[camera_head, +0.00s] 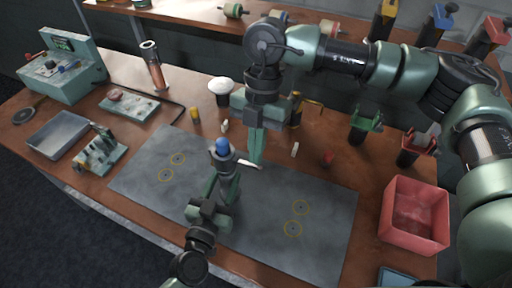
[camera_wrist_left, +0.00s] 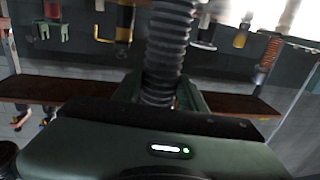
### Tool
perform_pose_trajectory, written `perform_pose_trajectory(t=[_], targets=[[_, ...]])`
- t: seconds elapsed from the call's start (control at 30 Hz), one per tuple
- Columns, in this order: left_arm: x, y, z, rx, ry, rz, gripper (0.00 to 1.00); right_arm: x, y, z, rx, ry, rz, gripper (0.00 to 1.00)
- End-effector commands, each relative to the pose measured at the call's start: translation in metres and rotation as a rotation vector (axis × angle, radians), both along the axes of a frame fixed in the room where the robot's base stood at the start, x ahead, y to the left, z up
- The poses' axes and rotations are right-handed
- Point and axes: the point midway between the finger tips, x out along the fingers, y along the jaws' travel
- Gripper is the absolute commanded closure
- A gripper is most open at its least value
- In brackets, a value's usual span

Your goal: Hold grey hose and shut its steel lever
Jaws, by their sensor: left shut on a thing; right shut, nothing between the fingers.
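The grey hose (camera_head: 222,158) stands up from my left gripper (camera_head: 224,184), with a blue cap-like part at its top. The left gripper is shut around it, above the grey mat. In the left wrist view the ribbed hose (camera_wrist_left: 168,45) rises between the fingers. A pale steel lever (camera_head: 247,163) sticks out to the right from the hose's upper part, roughly level. My right gripper (camera_head: 256,160) points down, shut and empty, with its fingertips at the lever's outer part. I cannot tell whether they touch it.
The grey mat (camera_head: 140,185) with yellow rings covers the table's front. A red bin (camera_head: 415,215) stands at right, a metal tray (camera_head: 58,135) and a green clamp device (camera_head: 100,155) at left. Small pieces, including a yellow one (camera_head: 195,115), stand behind the mat.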

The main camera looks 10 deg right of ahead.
Motion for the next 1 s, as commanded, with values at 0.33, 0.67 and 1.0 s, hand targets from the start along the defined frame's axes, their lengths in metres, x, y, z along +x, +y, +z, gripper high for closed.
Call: perform_pose_trajectory(t=[0.33,0.67,1.0], targets=[[0.000,0.000,-0.001,0.000,0.001,0.000,1.00,-0.002,-0.003,-0.004,0.048,-0.032,-0.003,1.00],[0.000,0.000,-0.001,0.000,0.001,0.000,1.00,-0.009,-0.012,-0.017,0.222,-0.161,-0.004,1.00],[0.000,0.000,-0.001,0.000,0.001,0.000,1.00,-0.015,-0.018,-0.038,0.481,-0.352,-0.006,1.00]])
